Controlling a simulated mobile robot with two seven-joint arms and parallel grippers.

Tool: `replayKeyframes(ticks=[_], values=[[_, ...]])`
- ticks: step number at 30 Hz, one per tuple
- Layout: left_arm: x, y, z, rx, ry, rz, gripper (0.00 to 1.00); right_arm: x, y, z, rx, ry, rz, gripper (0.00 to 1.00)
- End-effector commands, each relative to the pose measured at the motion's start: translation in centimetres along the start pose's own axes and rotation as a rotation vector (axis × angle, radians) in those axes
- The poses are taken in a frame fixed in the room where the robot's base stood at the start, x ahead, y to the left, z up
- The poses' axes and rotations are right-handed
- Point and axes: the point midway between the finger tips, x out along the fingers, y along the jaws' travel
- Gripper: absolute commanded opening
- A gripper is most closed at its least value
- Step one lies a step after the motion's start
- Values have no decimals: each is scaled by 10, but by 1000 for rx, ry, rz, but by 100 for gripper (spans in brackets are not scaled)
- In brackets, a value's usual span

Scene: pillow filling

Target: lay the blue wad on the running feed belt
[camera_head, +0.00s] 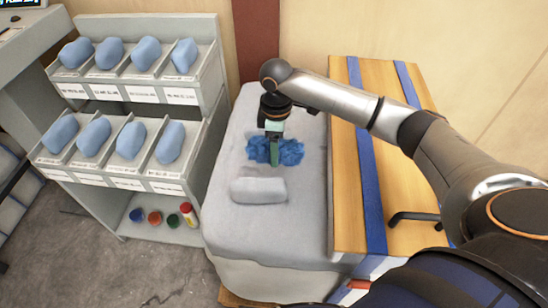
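The blue wad (291,152) is a crumpled, fluffy lump over the large grey padded surface (230,222) in the middle. I cannot tell whether it rests on that surface or is slightly raised. My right gripper (274,152) points down at the wad from above, with a green finger across its middle. The wad shows on both sides of that finger. The finger gap is hidden, so I cannot tell whether it grips the wad. No surface is clearly marked as the feed belt, and no running motion can be seen. My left gripper is out of view.
A pale grey block (258,190) lies just in front of the wad. A grey rack (190,205) at left holds several blue pillows, with small jars below. A wooden board (345,190) with blue straps (368,185) stands at right, under my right arm.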

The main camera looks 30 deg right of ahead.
Motion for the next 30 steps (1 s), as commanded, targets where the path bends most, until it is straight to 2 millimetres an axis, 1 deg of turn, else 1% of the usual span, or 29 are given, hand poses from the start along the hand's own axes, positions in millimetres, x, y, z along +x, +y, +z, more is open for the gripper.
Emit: replayKeyframes(ticks=[1, 5, 10, 13, 16, 26, 27, 30], values=[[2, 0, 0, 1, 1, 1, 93, 8, 0, 0, 0, -1, -1, 12], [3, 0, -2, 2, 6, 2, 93, 20, 0, 0, 0, -1, 1, 12], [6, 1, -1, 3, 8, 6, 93, 48, -1, 0, 1, -1, -1, 12], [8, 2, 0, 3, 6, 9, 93, 61, 0, 0, 2, 0, 1, 12], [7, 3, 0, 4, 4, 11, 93, 65, 0, 0, 2, 0, 3, 12], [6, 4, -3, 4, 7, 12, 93, 67, 0, 0, 2, 0, 2, 12], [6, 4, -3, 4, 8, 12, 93, 68, 0, 0, 1, 1, 3, 71], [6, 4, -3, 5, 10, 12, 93, 68, 0, 0, 1, 0, 3, 81]])
